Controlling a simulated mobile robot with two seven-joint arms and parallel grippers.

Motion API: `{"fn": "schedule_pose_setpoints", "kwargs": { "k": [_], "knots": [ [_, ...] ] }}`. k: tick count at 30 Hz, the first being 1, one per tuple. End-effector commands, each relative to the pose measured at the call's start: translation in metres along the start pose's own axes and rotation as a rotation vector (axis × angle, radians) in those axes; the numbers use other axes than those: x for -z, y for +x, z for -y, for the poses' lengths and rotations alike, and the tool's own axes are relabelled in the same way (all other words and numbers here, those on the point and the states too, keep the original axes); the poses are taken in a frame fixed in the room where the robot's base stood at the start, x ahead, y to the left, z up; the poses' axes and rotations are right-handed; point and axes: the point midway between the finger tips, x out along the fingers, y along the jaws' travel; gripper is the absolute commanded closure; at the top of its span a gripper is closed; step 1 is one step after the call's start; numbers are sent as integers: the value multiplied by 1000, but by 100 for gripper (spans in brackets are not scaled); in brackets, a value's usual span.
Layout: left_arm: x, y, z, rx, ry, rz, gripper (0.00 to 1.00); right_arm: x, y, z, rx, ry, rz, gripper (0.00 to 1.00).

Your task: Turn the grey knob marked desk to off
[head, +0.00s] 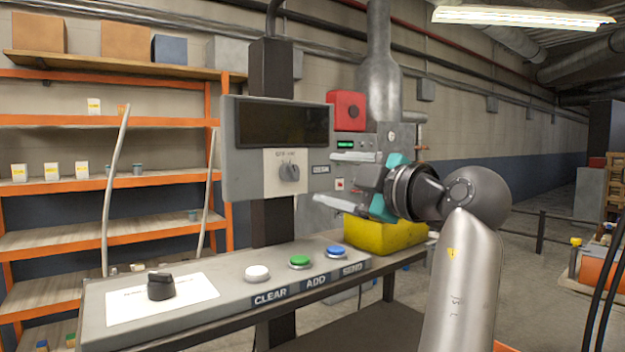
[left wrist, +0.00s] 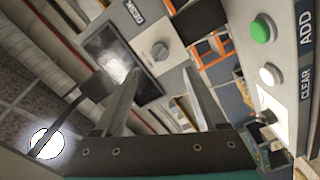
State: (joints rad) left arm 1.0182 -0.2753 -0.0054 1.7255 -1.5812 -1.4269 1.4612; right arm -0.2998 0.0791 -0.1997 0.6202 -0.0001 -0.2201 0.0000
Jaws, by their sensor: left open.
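The grey knob (head: 289,172) sits on a pale plate below the dark screen of an upright panel. A DESK label (head: 320,169) is just right of the plate. Small lettering above the knob is too blurred to read, so I cannot tell its setting. My left gripper (head: 336,180), with teal parts, is open and empty, to the right of the knob and apart from it. In the left wrist view the knob (left wrist: 160,50) shows beyond the gap between the two fingers (left wrist: 163,72), and the DESK label (left wrist: 133,10) is near the top edge.
Below the panel, a sloped console (head: 225,304) carries a black knob (head: 161,287) and white (head: 257,272), green (head: 299,262) and blue (head: 337,252) buttons. A red box (head: 347,111) and a yellow bin (head: 375,236) are near my gripper. Orange shelving (head: 110,178) stands behind.

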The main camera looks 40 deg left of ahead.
Motion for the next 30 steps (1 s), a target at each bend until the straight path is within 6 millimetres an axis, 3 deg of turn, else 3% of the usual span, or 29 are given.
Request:
{"fn": "schedule_pose_setpoints", "kwargs": {
  "k": [3, 9, 30],
  "knots": [
    [-1, -23, 0, -1, 0, 3, 26, 0, 2, 0, 0, 0, 0, 100],
    [0, -43, 0, 0, 1, 0, 26, 0, 3, 0, 0, 0, 0, 100],
    [0, -47, 0, 0, 1, 0, 26, 0, 3, 2, 2, 1, 0, 100]
  ]
}}
